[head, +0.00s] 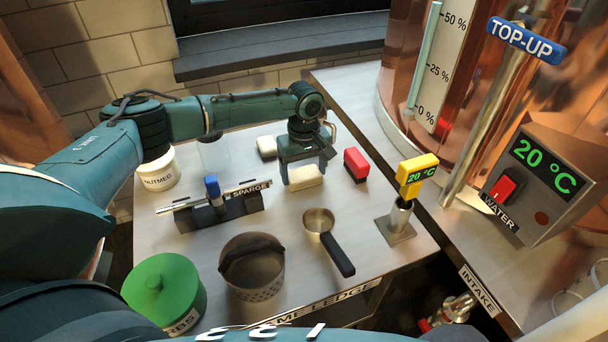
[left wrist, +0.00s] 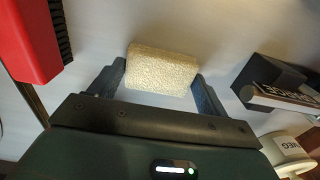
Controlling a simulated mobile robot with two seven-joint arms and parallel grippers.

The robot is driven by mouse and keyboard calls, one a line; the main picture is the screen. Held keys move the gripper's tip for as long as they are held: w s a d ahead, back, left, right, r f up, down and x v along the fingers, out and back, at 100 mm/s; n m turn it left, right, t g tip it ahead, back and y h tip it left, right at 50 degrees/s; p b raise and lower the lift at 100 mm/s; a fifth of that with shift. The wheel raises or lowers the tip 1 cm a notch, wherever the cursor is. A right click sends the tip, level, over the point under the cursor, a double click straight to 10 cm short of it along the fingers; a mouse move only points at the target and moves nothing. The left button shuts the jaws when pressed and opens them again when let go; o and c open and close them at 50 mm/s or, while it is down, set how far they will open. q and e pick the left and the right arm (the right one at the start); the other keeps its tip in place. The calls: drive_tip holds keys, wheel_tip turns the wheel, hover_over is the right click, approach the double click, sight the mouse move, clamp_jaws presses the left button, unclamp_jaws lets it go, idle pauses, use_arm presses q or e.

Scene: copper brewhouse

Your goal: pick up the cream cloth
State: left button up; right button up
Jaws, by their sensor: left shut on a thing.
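The cream cloth (head: 305,176) is a thick, pale, rough-textured block on the ledge, in the upper middle of the head view. In the left wrist view the cloth (left wrist: 160,68) lies between the two fingers. My left gripper (head: 303,173) reaches down from above and is shut on the cloth, one finger at each end. It also shows in the left wrist view (left wrist: 160,84). I cannot tell whether the cloth touches the ledge or is slightly above it. My right gripper is not in view.
On the ledge (head: 190,247), a red brush (head: 356,165) stands right of the cloth and a pale block (head: 266,147) behind. The sparge rack (head: 235,207) is to the left, a scoop (head: 319,222) and a dark pot (head: 252,272) nearer. A yellow thermometer (head: 415,168) stands right.

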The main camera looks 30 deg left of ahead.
sight(304, 173)
use_arm(q)
wheel_tip(304, 173, up, 9)
drive_tip(key=shift+f+p, duration=0.1)
drive_tip(key=shift+p, duration=0.5)
drive_tip(key=shift+r, duration=0.65)
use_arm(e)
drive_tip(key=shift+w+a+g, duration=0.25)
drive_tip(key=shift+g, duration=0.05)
use_arm(q)
drive_tip(key=o, duration=0.4)
drive_tip(key=c, duration=0.7)
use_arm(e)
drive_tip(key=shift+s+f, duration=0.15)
use_arm(q)
drive_tip(key=shift+c, duration=0.2)
